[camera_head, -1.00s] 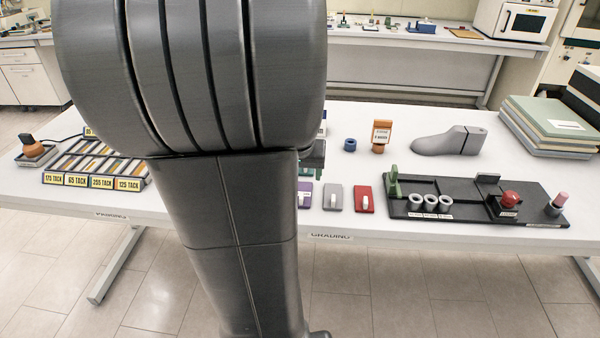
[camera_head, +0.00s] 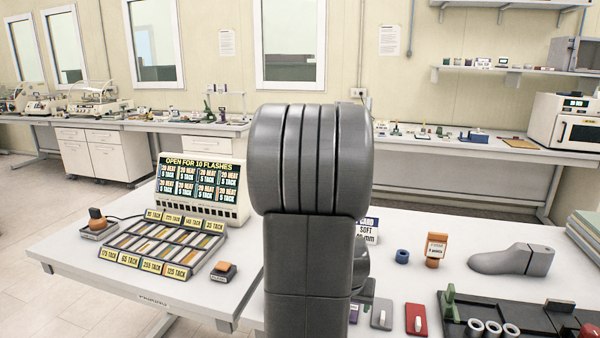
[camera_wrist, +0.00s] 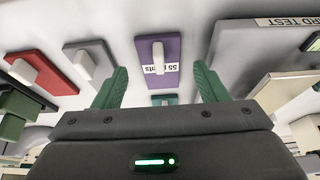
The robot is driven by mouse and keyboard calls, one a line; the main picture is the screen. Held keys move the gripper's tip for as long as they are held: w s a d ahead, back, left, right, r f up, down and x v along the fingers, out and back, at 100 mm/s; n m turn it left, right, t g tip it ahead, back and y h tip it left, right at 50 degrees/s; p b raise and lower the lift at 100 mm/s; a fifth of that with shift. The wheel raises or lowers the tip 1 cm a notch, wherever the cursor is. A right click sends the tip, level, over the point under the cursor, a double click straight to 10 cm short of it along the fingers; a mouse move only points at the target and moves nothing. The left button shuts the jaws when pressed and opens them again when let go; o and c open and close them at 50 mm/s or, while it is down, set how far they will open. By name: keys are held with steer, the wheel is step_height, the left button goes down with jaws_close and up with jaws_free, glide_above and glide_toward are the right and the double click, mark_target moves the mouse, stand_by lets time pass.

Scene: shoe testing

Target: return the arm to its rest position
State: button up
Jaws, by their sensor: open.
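My arm (camera_head: 310,190) stands upright in the middle of the head view, folded in front of the table. My gripper (camera_wrist: 157,85) shows in the wrist view with its two green fingers spread apart and nothing between them. Beyond the fingers lies a purple plate (camera_wrist: 158,58) with a white handle and a label. In the head view my gripper is hidden behind the arm.
A red plate (camera_head: 416,319) lies near the front edge.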

steer(key=shift+x, duration=1.15)
steer(key=shift+r, duration=0.2)
